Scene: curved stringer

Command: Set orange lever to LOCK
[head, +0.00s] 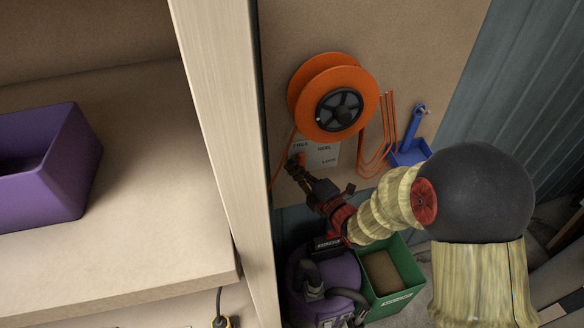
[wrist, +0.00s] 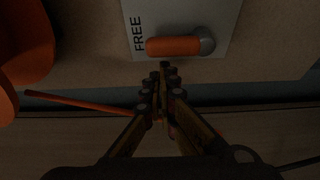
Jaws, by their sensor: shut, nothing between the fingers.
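The orange lever (wrist: 173,46) lies across a pale plate (wrist: 222,14) in the wrist view. Its grey round pivot (wrist: 207,41) is at the right end, and its free end points left to the FREE lettering (wrist: 138,34). In the head view the plate (head: 322,154) reads FREE, REEL and LOCK, and the lever is mostly hidden by my gripper. My gripper (wrist: 164,70) is shut and empty, its tips just below the lever's middle in the wrist view. I cannot tell whether they touch it. The gripper (head: 295,163) covers the plate's lower left in the head view.
An orange reel (head: 304,88) hangs above the plate, with orange cord on hooks to its right. A blue dustpan (head: 410,152) hangs further right. A purple vacuum (head: 335,270) and a green crate (head: 400,290) stand below. A wooden post (head: 222,110) is close on the left.

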